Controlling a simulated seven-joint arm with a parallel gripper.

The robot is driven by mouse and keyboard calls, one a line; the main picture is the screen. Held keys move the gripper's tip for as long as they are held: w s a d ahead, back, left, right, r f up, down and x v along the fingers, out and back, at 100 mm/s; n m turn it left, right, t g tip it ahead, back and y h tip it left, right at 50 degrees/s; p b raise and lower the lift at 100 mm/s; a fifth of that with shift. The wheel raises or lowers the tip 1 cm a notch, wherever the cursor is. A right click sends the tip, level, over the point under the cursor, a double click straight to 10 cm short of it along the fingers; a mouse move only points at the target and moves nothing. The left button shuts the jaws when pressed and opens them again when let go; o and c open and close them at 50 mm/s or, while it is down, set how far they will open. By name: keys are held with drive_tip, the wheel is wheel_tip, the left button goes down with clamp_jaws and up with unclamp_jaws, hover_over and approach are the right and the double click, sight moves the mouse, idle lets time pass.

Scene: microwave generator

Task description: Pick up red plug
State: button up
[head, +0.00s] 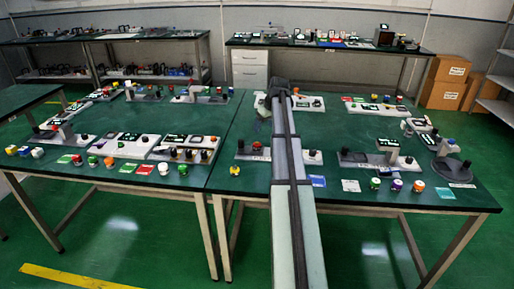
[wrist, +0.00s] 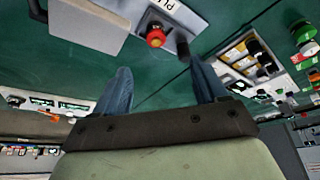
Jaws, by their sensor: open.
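A red round-topped plug (wrist: 155,37) sits on a pale base with a printed label in the wrist view, beyond my fingertips and a little to the left of midway between them. It appears as a small red spot (head: 255,146) on a labelled base left of my arm in the head view. My gripper (wrist: 163,78) is open, with its two blue fingers spread wide and green tabletop between them. Nothing is held. In the head view my gripper is partly hidden by my arm; a small bluish part (head: 258,126) shows beside it, above the plug's base.
A black post (wrist: 183,50) stands just right of the plug. A grey plate (wrist: 88,22) lies to its left. A module with yellow parts (wrist: 240,60) is farther right. The green table (head: 225,150) holds several other devices; a yellow piece (head: 235,171) is near the front edge.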

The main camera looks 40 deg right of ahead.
hover_over(258, 143)
drive_tip(key=s, duration=0.2)
drive_tip(key=f, duration=0.7)
drive_tip(key=shift+s+a+f, duration=0.15)
drive_tip(key=shift+a+f, duration=0.15)
drive_tip(key=shift+f, duration=0.05)
drive_tip(key=shift+w+d+x, duration=0.15)
drive_tip(key=shift+d+x, duration=0.05)
drive_tip(key=shift+x, duration=1.15)
drive_tip(key=shift+w+d+x, duration=0.1)
drive_tip(key=shift+d+x, duration=0.1)
drive_tip(key=shift+x, duration=1.1)
drive_tip(key=shift+r, duration=0.1)
drive_tip(key=c, duration=1.3)
